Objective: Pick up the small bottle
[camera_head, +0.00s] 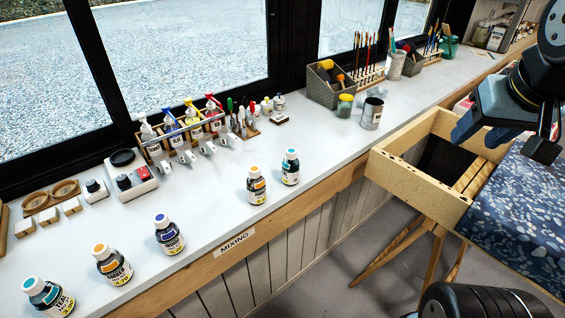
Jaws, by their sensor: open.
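Several small bottles with dark bodies and printed labels stand upright on the white counter. Near the front left are one with a teal cap (49,298), one with an orange cap (113,266) and one with a purple cap (170,237). Nearer the middle stand another orange-capped bottle (256,187) and another teal-capped bottle (290,168). I cannot tell which one the task means. My gripper (508,122) is at the right edge, above the wooden drawer and speckled surface, well away from all the bottles. It is open, with nothing seen in it.
A rack of pump bottles (182,128) stands along the window side. A grey holder (328,86), a jar (372,112) and brushes stand farther back. An open wooden drawer (412,180) and a blue speckled top (520,215) lie right of the counter. Counter between bottle groups is clear.

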